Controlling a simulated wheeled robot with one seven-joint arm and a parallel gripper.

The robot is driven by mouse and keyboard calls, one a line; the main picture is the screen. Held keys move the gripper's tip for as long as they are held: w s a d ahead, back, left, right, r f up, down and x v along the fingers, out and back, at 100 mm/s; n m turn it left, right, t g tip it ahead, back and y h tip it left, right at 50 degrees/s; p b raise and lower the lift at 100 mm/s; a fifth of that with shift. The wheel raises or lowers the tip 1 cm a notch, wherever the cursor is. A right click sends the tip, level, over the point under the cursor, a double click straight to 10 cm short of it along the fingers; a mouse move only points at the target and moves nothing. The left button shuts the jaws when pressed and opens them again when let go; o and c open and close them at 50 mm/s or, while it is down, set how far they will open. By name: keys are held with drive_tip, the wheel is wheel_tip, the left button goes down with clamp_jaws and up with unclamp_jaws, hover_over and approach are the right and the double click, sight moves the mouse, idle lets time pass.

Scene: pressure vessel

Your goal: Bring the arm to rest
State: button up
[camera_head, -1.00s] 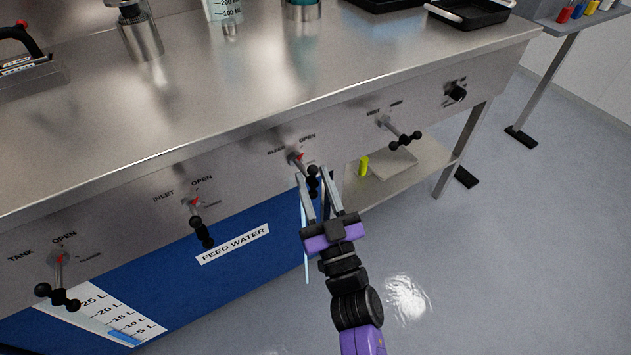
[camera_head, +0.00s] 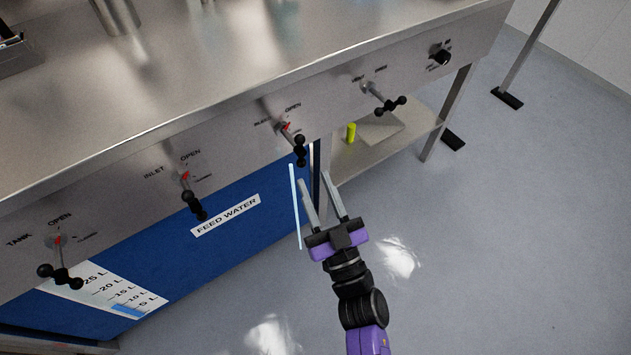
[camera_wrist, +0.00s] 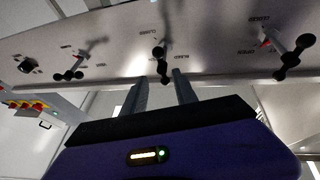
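My gripper (camera_head: 322,183) is in front of the steel panel, below and to the right of the bleed valve handle (camera_head: 299,150). Its two fingers are apart with nothing between them, and they do not touch the handle. In the wrist view my gripper (camera_wrist: 160,80) points up at the panel, and a black-knobbed handle (camera_wrist: 160,65) shows just beyond the fingertips. My purple and black arm reaches up from the lower right of the head view.
Other valve handles stick out from the panel: tank (camera_head: 60,270), inlet (camera_head: 190,200) and one at right (camera_head: 385,102). A black knob (camera_head: 440,57) sits farther right. A blue feed water tank (camera_head: 220,255) and a lower shelf (camera_head: 400,140) are below. Open floor lies right.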

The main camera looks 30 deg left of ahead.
idle(0.3)
drive_tip(key=s+d+m+t+h, duration=0.2)
drive_tip(key=d+h, duration=0.2)
drive_tip(key=d, duration=0.3)
drive_tip(key=s+d+r+m+t+h, duration=0.1)
drive_tip(key=s+d+m+t+h, duration=0.15)
drive_tip(key=d, duration=0.55)
drive_tip(key=s+d+m+t+h, duration=0.2)
drive_tip(key=d+h, duration=0.2)
drive_tip(key=d, duration=0.3)
drive_tip(key=s+d+r+m+g+h, duration=0.2)
drive_tip(key=s+d+m+g+h, duration=0.45)
drive_tip(key=s+d, duration=1.3)
wheel_tip(320, 180, up, 18)
drive_tip(key=a+n+t+h+p, duration=0.1)
drive_tip(key=t+p, duration=0.1)
drive_tip(key=p, duration=1.6)
drive_tip(key=shift+s+a+r+n+h+p, duration=0.2)
drive_tip(key=shift+s+n+h+p, duration=0.1)
drive_tip(key=shift+p, duration=0.1)
